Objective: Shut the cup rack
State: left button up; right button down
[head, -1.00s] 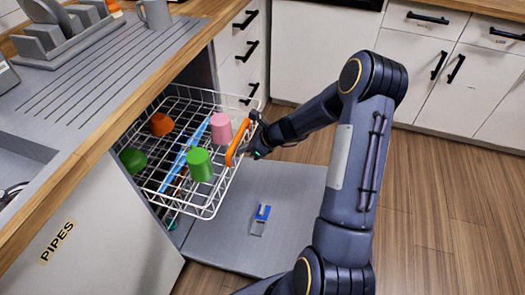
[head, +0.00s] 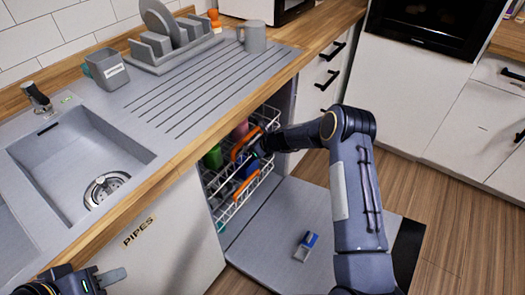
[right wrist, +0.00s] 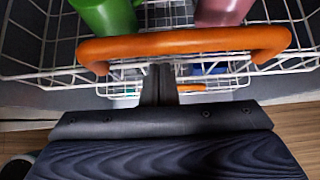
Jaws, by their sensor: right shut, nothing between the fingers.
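The cup rack (head: 272,124) is a white wire basket with an orange handle (head: 247,143), now mostly under the counter inside the dishwasher. A green cup (head: 213,157) and a pink cup (head: 240,130) stand in it. Both cups also show in the right wrist view, green (right wrist: 112,14) and pink (right wrist: 222,10), behind the orange handle (right wrist: 185,44). My right gripper (head: 262,146) is shut and empty at the handle; its fingers (right wrist: 160,85) reach beneath the handle in the wrist view. Contact is unclear. My left gripper (head: 105,278) is at the bottom left, partly cut off.
A lower rack with its own orange handle (head: 246,188) sits below. The open dishwasher door (head: 275,235) lies flat over the floor, with a blue and white dispenser (head: 306,245) on it. The sink (head: 75,150) and a grey mug (head: 253,37) are on the counter.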

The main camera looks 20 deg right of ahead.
jog(key=shift+w+a+p, duration=0.3)
jog(key=shift+w+a, duration=0.4)
jog(key=shift+w, duration=0.2)
jog(key=shift+d, duration=0.1)
